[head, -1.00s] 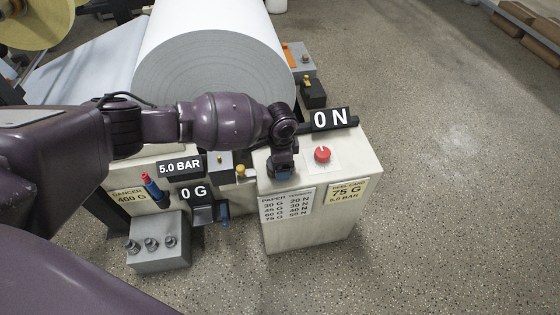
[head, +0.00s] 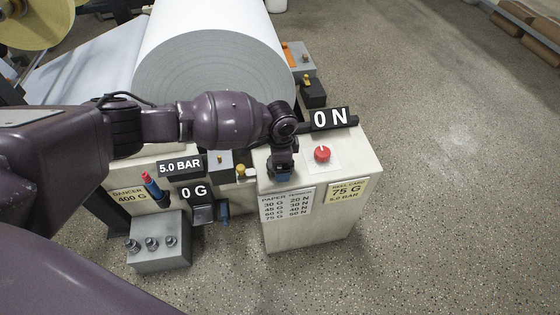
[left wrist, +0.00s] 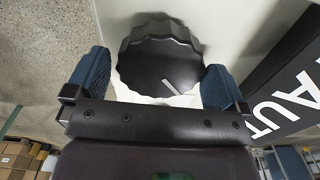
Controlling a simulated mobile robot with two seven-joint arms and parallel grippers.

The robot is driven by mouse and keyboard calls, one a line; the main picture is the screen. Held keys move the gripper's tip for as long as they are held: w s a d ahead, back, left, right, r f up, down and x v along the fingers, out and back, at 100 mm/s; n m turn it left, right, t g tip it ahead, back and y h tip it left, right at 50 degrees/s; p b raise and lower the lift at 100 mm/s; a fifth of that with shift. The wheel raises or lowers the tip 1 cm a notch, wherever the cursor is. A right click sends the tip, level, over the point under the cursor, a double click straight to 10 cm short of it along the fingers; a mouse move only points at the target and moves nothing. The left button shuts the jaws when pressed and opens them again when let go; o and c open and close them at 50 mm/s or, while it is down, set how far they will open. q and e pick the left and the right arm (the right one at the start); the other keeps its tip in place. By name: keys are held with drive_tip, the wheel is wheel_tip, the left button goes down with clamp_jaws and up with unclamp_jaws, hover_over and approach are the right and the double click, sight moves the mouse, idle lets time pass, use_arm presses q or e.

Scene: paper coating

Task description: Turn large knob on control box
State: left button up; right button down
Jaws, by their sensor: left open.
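The control box (head: 310,230) is a cream cabinet with a red knob (head: 322,154) on its top and a "0 N" display (head: 331,119) behind it. In the left wrist view a large black ribbed knob (left wrist: 160,60) with a pale pointer line stands between the blue pads of my left gripper (left wrist: 158,88). The gripper is open, with a finger on either side of the knob and gaps showing. In the head view my left gripper (head: 282,170) is over the box's left top, hiding the black knob. My right gripper is not in view.
A large white paper roll (head: 215,60) stands behind. Displays read "5.0 BAR" (head: 181,167) and "0 G" (head: 193,192). A grey box (head: 160,250) with several silver fittings stands at the left. The floor to the right is open.

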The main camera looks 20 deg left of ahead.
use_arm(q)
wheel_tip(320, 180, up, 9)
drive_tip(key=p, duration=0.2)
drive_tip(key=shift+p, duration=0.3)
drive_tip(key=shift+r, duration=0.6)
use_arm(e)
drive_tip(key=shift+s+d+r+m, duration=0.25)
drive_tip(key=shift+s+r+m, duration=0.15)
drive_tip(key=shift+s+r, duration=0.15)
